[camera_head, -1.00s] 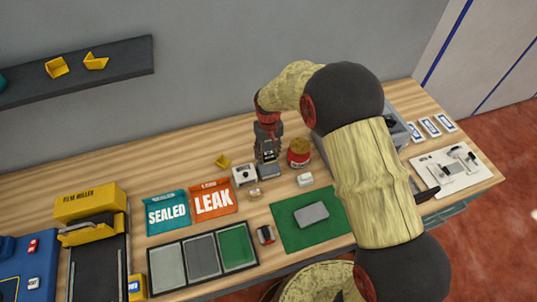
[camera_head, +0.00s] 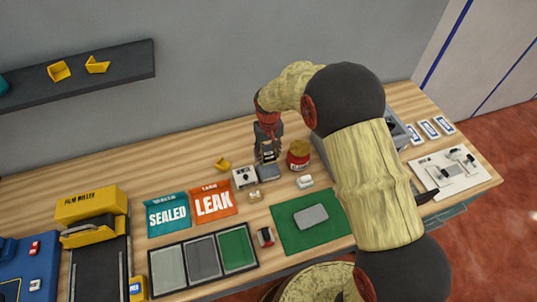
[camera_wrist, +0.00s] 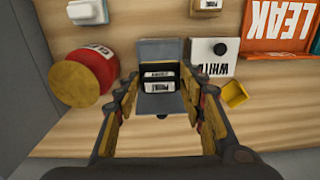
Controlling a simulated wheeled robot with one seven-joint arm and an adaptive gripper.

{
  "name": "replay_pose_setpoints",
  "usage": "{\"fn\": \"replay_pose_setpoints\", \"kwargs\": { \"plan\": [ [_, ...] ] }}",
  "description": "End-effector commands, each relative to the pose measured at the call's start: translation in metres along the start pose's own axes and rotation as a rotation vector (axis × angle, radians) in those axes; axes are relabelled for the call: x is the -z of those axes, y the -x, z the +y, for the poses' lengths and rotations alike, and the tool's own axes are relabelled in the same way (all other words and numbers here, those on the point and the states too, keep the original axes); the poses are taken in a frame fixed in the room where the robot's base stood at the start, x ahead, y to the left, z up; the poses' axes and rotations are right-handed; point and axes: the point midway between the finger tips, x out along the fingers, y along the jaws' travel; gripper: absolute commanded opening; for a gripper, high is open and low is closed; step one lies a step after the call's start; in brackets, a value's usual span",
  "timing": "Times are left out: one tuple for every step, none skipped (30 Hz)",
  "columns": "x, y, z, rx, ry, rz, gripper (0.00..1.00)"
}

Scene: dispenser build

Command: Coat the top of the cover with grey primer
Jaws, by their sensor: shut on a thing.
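My gripper (camera_head: 267,153) is shut on a small dark block with white labels (camera_wrist: 157,77), at the grey box (camera_head: 270,173). In the wrist view, the grey box (camera_wrist: 160,50) shows behind and around the block, between my fingers. I cannot tell whether block and box touch. The likely cover, a grey rounded plate (camera_head: 311,215), lies flat on the green mat (camera_head: 290,238), apart from my gripper and nearer the front edge. Its top looks plain grey.
A white box with a black knob (camera_head: 245,177) stands just left of the grey box. A red jar with a yellow lid (camera_head: 298,155) stands to the right. A small yellow piece (camera_head: 222,163) and the LEAK tray (camera_head: 213,202) are farther left.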

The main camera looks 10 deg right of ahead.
Motion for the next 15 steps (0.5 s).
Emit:
{"fn": "replay_pose_setpoints", "kwargs": {
  "plan": [
    [0.0, -0.004, 0.0, 0.0, 0.0, -0.001, 0.21],
    [0.0, -0.006, 0.0, 0.0, 0.0, -0.001, 0.21],
    [0.0, -0.009, 0.0, 0.0, 0.0, -0.001, 0.21],
    [0.0, -0.012, 0.0, 0.0, 0.0, -0.001, 0.21],
    [0.0, -0.014, 0.0, 0.0, 0.0, -0.001, 0.21],
    [-0.001, -0.018, 0.0, 0.0, 0.0, -0.001, 0.21],
    [-0.001, -0.021, 0.0, 0.0, 0.0, -0.001, 0.21],
    [-0.001, -0.025, 0.0, 0.0, 0.0, -0.002, 0.21],
    [-0.001, -0.029, 0.0, 0.0, 0.0, -0.002, 0.21],
    [-0.001, -0.032, 0.0, 0.0, 0.0, -0.003, 0.21],
    [-0.001, -0.035, 0.0, 0.0, 0.0, -0.003, 0.21],
    [-0.001, -0.039, 0.0, 0.0, 0.0, -0.002, 0.21],
    [-0.001, -0.042, 0.0, 0.0, 0.0, -0.002, 0.21],
    [-0.001, -0.045, 0.0, 0.0, 0.0, -0.001, 0.21],
    [0.0, -0.048, 0.0, 0.0, 0.0, -0.001, 0.21]
  ]
}}
